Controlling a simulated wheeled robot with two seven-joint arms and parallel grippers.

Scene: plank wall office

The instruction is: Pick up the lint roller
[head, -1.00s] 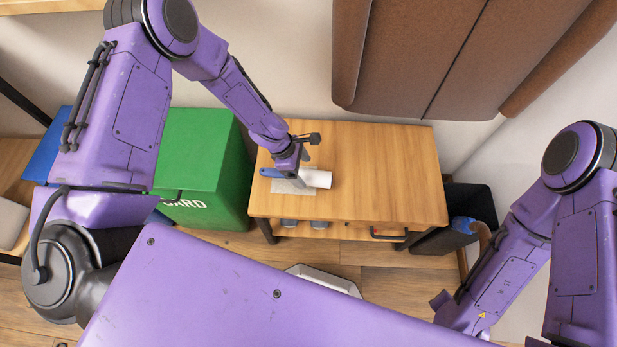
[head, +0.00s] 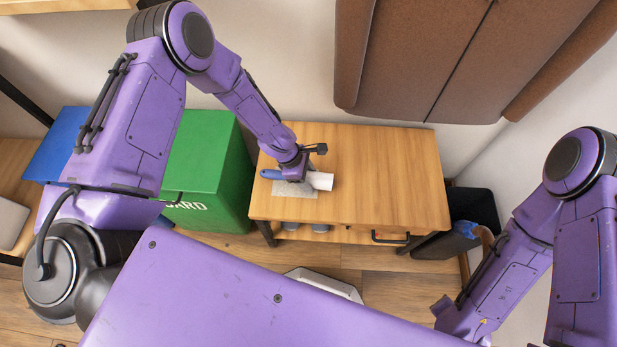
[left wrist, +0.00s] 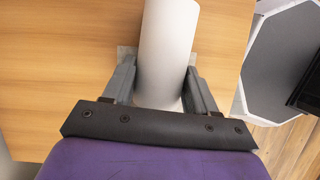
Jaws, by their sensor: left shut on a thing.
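The lint roller has a white roll (head: 321,181) and a blue handle (head: 270,174). It lies crosswise at my left gripper (head: 294,178), over the left part of the wooden table (head: 375,175). The left gripper points down and is shut on the lint roller. In the left wrist view the white roll (left wrist: 168,45) rises between the two grey fingers, which hide part of it. A small grey mat (head: 296,190) lies beneath on the tabletop. I cannot tell whether the roller touches it. My right arm is at the right, and its gripper does not show.
A green box (head: 205,165) stands close to the table's left side, with a blue box (head: 62,145) further left. A brown upholstered panel (head: 440,60) is behind the table. A dark bin (head: 472,210) stands at its right. The tabletop's right part is clear.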

